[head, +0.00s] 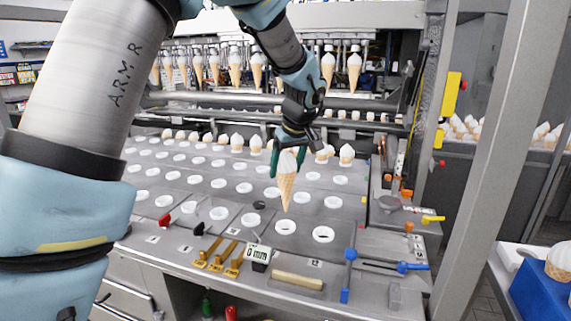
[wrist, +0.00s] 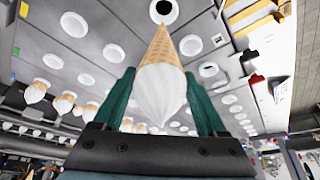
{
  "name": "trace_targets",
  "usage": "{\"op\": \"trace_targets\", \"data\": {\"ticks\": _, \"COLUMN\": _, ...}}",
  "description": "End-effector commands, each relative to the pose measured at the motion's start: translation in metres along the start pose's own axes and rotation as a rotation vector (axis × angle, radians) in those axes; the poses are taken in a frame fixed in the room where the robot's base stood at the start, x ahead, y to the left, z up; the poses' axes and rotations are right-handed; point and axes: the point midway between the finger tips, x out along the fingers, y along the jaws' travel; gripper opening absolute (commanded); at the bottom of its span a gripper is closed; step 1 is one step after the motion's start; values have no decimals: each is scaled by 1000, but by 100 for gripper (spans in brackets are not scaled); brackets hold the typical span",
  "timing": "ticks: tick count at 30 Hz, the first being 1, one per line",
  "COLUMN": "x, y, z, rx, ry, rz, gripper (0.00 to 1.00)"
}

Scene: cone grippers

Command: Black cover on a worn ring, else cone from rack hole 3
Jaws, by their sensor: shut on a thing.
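My gripper (head: 288,150) is shut on an ice-cream cone (head: 286,188) with a white top, held tip down above the plate of white rings. In the wrist view the cone (wrist: 160,80) sits between the green fingers, its tip toward a ring with a dark centre (wrist: 163,12). In the head view the tip is just above a white ring (head: 285,228), apart from it as far as I can tell.
Several cones stand in the plate's back rows, and more hang behind (head: 235,68). At the front lie brass tools (head: 222,255), a "0 mm" gauge (head: 258,254) and a wooden stick (head: 297,280). Blue handles (head: 350,255) stand at the front right.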

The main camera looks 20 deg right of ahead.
Motion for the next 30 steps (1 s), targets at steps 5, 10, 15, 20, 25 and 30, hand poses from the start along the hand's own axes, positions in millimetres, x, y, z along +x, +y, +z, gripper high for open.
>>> {"op": "trace_targets", "data": {"ticks": 5, "x": 15, "y": 0, "z": 6, "rx": 0, "ry": 0, "rz": -1, "gripper": 48}}
{"op": "trace_targets", "data": {"ticks": 10, "x": 27, "y": 0, "z": 11, "rx": 1, "ry": -1, "rz": -2, "gripper": 48}}
{"op": "trace_targets", "data": {"ticks": 15, "x": 39, "y": 0, "z": 16, "rx": 0, "ry": 0, "rz": -1, "gripper": 48}}
{"op": "trace_targets", "data": {"ticks": 20, "x": 50, "y": 0, "z": 21, "rx": 1, "ry": 0, "rz": -1, "gripper": 48}}
{"op": "trace_targets", "data": {"ticks": 25, "x": 62, "y": 0, "z": 26, "rx": 0, "ry": -1, "rz": -1, "gripper": 48}}
{"op": "trace_targets", "data": {"ticks": 30, "x": 74, "y": 0, "z": 31, "rx": 1, "ry": 0, "rz": -1, "gripper": 48}}
